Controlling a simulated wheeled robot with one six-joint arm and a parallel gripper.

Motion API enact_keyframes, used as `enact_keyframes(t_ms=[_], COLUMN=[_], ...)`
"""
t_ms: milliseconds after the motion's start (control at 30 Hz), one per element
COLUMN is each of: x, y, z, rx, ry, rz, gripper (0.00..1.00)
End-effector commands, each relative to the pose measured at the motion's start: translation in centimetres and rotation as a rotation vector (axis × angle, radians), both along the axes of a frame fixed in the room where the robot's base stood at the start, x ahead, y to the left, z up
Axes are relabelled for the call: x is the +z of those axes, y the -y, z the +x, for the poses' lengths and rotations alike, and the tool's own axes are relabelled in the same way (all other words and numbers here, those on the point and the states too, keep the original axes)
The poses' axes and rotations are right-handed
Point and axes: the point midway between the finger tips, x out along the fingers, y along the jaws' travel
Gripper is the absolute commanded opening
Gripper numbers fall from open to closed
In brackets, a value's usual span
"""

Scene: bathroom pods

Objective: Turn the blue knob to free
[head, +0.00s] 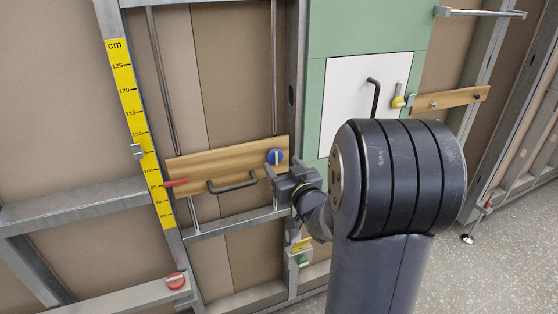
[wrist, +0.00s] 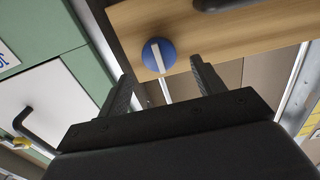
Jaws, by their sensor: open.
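The blue knob (head: 275,156) is a round disc with a white bar across it, mounted near the right end of a wooden board (head: 222,166). In the wrist view the blue knob (wrist: 168,54) lies ahead of my gripper, between the lines of its two fingers, with its white bar showing. My gripper (head: 272,175) is just below the knob in the head view. In the wrist view my gripper (wrist: 160,74) has its two fingers spread, with nothing held between them. The fingers look apart from the knob.
A black handle (head: 232,184) and a red lever (head: 176,182) sit on the same board. A white panel (head: 345,100) with a black handle is to the right, beside a yellow-and-grey fitting (head: 398,101). A red knob (head: 176,280) sits lower left. Metal studs frame the wall.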

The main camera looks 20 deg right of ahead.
Motion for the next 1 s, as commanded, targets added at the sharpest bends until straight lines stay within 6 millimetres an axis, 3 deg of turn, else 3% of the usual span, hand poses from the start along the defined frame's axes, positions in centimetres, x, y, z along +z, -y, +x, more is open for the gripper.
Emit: enact_keyframes(t_ms=[200,567,1000], x=[0.0,0.0,0.0], y=[0.0,0.0,0.0], z=[2.7,3.3,3.3], rx=[0.000,-0.001,-0.001], ry=[-0.001,0.000,0.000], rz=[0.000,0.000,0.000], gripper=[0.64,0.64,0.30])
